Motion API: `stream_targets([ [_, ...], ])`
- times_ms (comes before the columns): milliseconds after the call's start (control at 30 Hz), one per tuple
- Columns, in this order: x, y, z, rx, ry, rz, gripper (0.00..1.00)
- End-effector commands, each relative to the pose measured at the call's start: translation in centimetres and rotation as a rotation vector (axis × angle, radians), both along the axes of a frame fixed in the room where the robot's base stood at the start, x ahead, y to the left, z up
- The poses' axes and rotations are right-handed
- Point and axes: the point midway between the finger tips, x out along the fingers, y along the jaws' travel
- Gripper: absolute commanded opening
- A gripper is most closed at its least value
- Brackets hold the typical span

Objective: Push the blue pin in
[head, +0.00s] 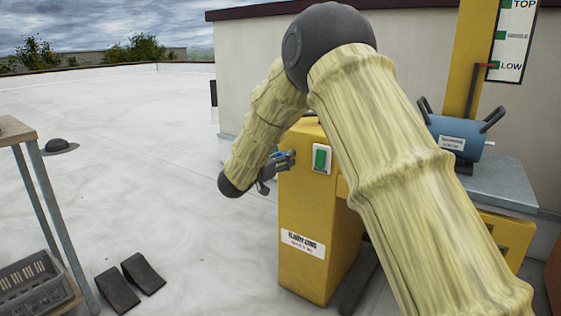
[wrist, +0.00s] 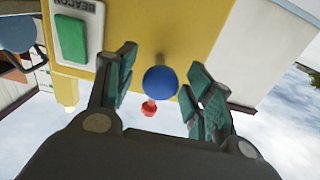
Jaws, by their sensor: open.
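In the wrist view a round blue knob, the head of the blue pin (wrist: 160,82), stands out from a yellow face between my fingers. A small part of its dark shaft or hole shows beside it. My gripper (wrist: 162,88) is open, with one finger on each side of the blue knob and a visible gap to it. In the head view my gripper (head: 283,160) is at the upper left side of the yellow cabinet (head: 300,215). The pin is hard to make out there behind the fingers.
A green BEACON switch (wrist: 70,38) on a white plate is close to the left finger; it also shows in the head view (head: 320,159). A red ball (wrist: 149,109) sits beyond the pin. A blue motor (head: 462,137) stands at right, black wedges (head: 143,273) on the roof.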

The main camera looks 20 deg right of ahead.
Motion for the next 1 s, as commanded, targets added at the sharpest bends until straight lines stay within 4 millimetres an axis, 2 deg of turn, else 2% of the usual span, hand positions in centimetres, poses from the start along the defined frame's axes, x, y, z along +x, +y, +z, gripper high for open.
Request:
stream_targets([
  [267,0.0,-0.1,0.0,0.0,0.0,0.0,0.51],
  [533,0.0,-0.1,0.0,0.0,0.0,0.0,0.02],
  [767,0.1,-0.2,0.0,0.001,0.001,-0.002,0.0],
  [1000,1.1,-1.7,0.3,0.002,0.001,-0.005,0.0],
])
